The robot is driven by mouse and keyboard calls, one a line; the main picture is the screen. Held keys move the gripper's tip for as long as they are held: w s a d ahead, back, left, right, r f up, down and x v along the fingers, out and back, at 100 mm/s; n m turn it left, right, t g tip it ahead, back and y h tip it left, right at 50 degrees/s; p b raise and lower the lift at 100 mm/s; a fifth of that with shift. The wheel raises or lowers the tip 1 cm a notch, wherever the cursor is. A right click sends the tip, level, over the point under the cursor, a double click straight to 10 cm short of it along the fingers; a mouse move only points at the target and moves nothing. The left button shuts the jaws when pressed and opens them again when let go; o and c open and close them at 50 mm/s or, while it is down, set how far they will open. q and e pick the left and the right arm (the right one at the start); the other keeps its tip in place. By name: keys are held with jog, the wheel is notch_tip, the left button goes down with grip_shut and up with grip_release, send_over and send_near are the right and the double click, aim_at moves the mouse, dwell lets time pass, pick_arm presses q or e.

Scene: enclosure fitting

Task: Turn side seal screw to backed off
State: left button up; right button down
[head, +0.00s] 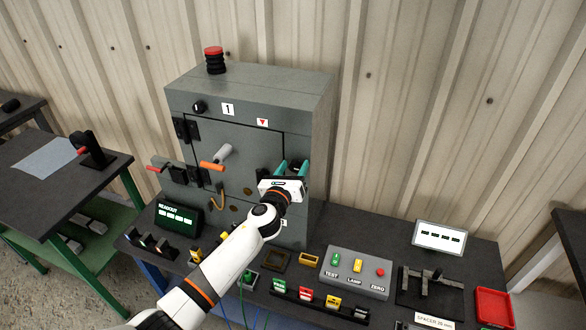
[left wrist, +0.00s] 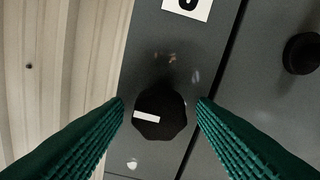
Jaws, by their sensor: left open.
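A black faceted knob (left wrist: 159,115), which I take to be the side seal screw, shows in the left wrist view on the grey enclosure face. Its white pointer bar lies nearly level, towards the left. My left gripper (head: 292,168) is open at the enclosure's right front. Its teal fingers (left wrist: 161,108) stand on either side of the knob, with a gap showing on each side; I cannot tell how far in front of it they are. In the head view the gripper hides most of this spot. My right gripper is not in view.
The grey enclosure (head: 285,97) carries a red-topped button (head: 214,60) and an orange-tipped lever (head: 217,160). A second black knob (left wrist: 302,53) sits across a seam. A readout (head: 178,217), button box (head: 355,272) and red tray (head: 495,307) crowd the bench.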

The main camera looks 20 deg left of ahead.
pick_arm(q)
jog(key=c, duration=1)
jog(key=shift+n, duration=0.4)
jog(key=n+b, duration=0.1)
jog(key=n, duration=0.2)
jog(key=shift+f, duration=0.15)
jog(key=n+b, duration=0.1)
jog(key=n, duration=0.3)
jog(key=shift+a+n, duration=0.1)
jog(key=shift+n, duration=0.2)
jog(key=n, duration=0.4)
jog(key=shift+n+b, duration=0.3)
jog(key=shift+b, duration=0.1)
jog(key=n, duration=0.4)
jog(key=shift+f, duration=0.1)
jog(key=shift+n, duration=0.3)
